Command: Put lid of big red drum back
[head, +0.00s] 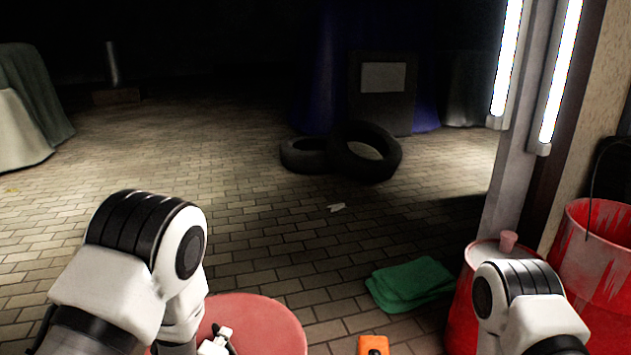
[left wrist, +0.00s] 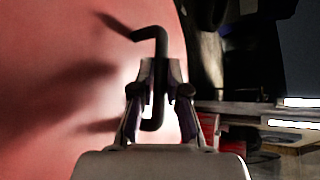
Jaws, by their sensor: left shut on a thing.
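A round red lid (head: 258,325) shows at the bottom of the head view, cut off by the frame edge. Its flat red face (left wrist: 60,90) fills the left of the left wrist view. My left gripper (head: 215,345) is over the lid's left part. In the left wrist view the gripper (left wrist: 160,100) is shut on a dark bent handle (left wrist: 150,33), which casts a shadow on the red face. What lies under the lid is hidden, so I cannot tell whether it rests on a drum. My right arm shows at lower right, but its gripper is out of frame.
A red drum (head: 462,305) with a small pink cup (head: 508,241) stands at right, beside a larger red bucket (head: 600,265). A folded green cloth (head: 410,284) and an orange object (head: 374,345) are nearer the middle. Tyres (head: 365,152) lie farther back. The tiled floor ahead is mostly clear.

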